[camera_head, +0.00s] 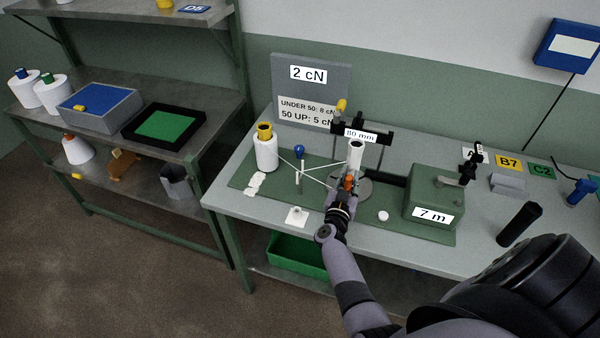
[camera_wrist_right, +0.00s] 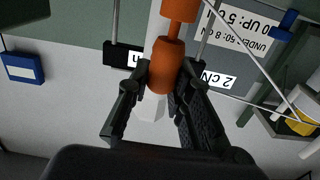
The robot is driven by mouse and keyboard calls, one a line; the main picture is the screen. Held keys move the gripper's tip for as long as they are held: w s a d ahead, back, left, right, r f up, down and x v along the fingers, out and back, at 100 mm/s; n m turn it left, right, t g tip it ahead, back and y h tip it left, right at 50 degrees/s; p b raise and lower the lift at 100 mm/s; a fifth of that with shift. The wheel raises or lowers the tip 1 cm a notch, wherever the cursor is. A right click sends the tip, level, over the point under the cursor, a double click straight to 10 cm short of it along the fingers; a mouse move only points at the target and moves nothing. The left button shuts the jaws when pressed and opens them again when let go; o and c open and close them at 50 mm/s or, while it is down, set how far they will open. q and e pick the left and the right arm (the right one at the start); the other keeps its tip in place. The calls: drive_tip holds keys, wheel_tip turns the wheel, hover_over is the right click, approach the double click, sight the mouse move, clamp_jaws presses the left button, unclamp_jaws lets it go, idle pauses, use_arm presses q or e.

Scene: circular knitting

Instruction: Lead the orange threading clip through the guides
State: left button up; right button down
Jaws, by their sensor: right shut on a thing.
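My right gripper (camera_head: 346,192) is shut on the orange threading clip (camera_head: 348,183) above the green base plate (camera_head: 240,182). In the right wrist view the orange clip (camera_wrist_right: 167,65) stands between the two dark fingers (camera_wrist_right: 163,80). White thread (camera_head: 322,165) runs from the yarn cone (camera_head: 266,153) past a thin guide post with a blue knob (camera_head: 299,153) toward the clip. A black guide bracket (camera_head: 375,135) labelled 80 mm stands behind, near a white upright tube (camera_head: 355,153). Whether the thread sits inside any guide is too small to tell. My left gripper is not in view.
A green box labelled 7 m (camera_head: 433,206) with a crank stands to the right. A 2 cN sign (camera_head: 311,88) stands behind. A black cylinder (camera_head: 519,225) is at the front right of the table. A shelf (camera_head: 185,95) with cones and trays is at left.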

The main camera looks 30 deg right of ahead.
sight(354, 149)
drive_tip(key=shift+f, duration=0.3)
idle(0.5)
drive_tip(key=c, duration=1.4)
unclamp_jaws()
drive_tip(key=shift+o, duration=0.2)
wheel_tip(354, 149, up, 9)
drive_tip(key=p, duration=0.5)
drive_tip(key=shift+w+a+f, duration=0.15)
drive_tip(key=w+a+r, duration=0.5)
drive_tip(key=w+a, duration=0.2)
drive_tip(key=a, duration=0.1)
wheel_tip(354, 149, down, 6)
drive_tip(key=b, duration=0.3)
drive_tip(key=w+a+b, duration=0.5)
drive_tip(key=b, duration=0.1)
drive_tip(key=shift+r+p, duration=1.8)
drive_tip(key=shift+r, duration=1.1)
